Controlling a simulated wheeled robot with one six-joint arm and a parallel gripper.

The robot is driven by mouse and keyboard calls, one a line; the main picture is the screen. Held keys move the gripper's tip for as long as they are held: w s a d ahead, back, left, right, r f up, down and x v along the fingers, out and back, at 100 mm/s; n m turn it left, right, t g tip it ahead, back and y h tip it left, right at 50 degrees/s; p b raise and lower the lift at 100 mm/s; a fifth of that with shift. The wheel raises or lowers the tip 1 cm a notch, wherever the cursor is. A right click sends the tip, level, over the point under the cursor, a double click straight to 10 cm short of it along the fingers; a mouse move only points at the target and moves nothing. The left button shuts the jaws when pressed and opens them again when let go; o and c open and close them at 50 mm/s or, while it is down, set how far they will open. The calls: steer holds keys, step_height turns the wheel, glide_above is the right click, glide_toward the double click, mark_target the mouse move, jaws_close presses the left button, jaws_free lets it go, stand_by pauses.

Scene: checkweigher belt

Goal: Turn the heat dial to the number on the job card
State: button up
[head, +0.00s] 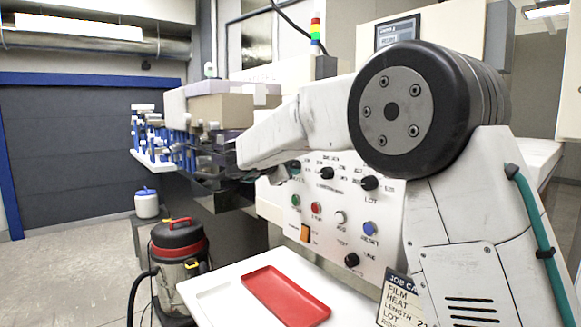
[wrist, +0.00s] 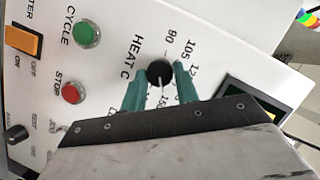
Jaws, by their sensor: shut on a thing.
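The heat dial (wrist: 159,72) is a round black knob with a white pointer line, beside the HEAT C lettering in the wrist view. The teal fingers of my gripper (wrist: 161,80) stand on either side of it, shut on it. The pointer runs toward the bottom of the picture. Numbers 90 and 105 show above and to the right; others are partly hidden by the fingers. In the head view my arm hides most of the dial. The job card (head: 398,302) is at the lower right, listing film, heat, length and lot; its heat value is hidden.
The white panel (head: 325,228) holds several other knobs and buttons. The green cycle button (wrist: 86,33), red stop button (wrist: 71,92) and orange switch (wrist: 24,40) lie near my gripper. A red tray (head: 285,298) lies in front. A vacuum cleaner (head: 178,250) stands left.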

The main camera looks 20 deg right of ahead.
steer(key=n+g, duration=0.2)
steer(key=n, duration=0.1)
steer(key=shift+w+r, duration=0.1)
steer(key=shift+w, duration=0.05)
steer(key=shift+w+a+n+g, duration=0.1)
steer(key=shift+n+g, duration=0.5)
steer(key=shift+n, duration=0.4)
steer(key=o, duration=1)
steer(key=shift+r, duration=0.1)
steer(key=v, duration=0.8)
steer(key=shift+w, duration=0.1)
